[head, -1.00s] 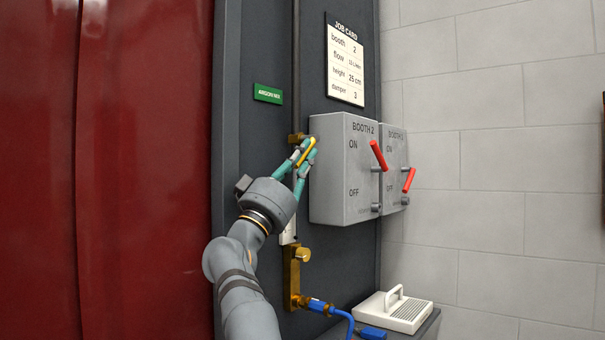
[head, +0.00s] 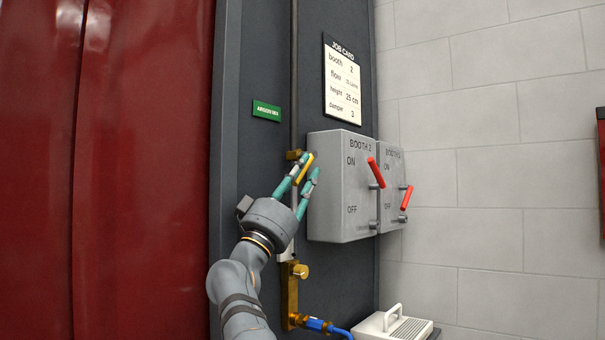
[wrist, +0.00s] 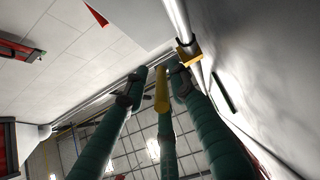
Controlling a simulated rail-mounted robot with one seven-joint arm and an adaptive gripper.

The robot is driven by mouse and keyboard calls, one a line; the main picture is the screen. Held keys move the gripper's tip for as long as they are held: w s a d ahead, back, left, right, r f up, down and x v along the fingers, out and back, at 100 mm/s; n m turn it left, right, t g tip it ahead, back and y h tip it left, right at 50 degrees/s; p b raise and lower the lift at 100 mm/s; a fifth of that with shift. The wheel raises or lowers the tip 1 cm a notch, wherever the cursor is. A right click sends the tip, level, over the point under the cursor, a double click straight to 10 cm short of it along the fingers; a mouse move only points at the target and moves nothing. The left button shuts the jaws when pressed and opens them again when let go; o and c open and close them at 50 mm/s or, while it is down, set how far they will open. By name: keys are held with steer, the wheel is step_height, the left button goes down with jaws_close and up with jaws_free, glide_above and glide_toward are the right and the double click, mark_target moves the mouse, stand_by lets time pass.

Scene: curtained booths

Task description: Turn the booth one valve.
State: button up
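A brass valve body (head: 294,155) sits on the vertical pipe beside the green sign; it also shows in the wrist view (wrist: 188,52). A yellow bar (head: 304,168), apparently its lever, lies among my fingertips and shows end-on in the wrist view (wrist: 161,92). My gripper (head: 303,178) has its teal fingers pointing up at the valve, left of the grey box. In the wrist view the fingers (wrist: 157,78) are around the bar, with tips close together. I cannot tell whether they press on it. No booth number is visible on this valve.
A grey box (head: 336,190) labelled BOOTH 2 stands close right of my fingers, with a red lever (head: 376,172). A second box (head: 391,180) has another red lever (head: 407,197). A job card (head: 343,85) hangs above. A lower brass fitting (head: 291,290) joins a blue hose.

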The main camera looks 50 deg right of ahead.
steer(key=shift+o, duration=0.4)
steer(key=shift+a, duration=0.1)
steer(key=v, duration=0.7)
steer(key=shift+f, duration=0.15)
steer(key=shift+a, duration=0.15)
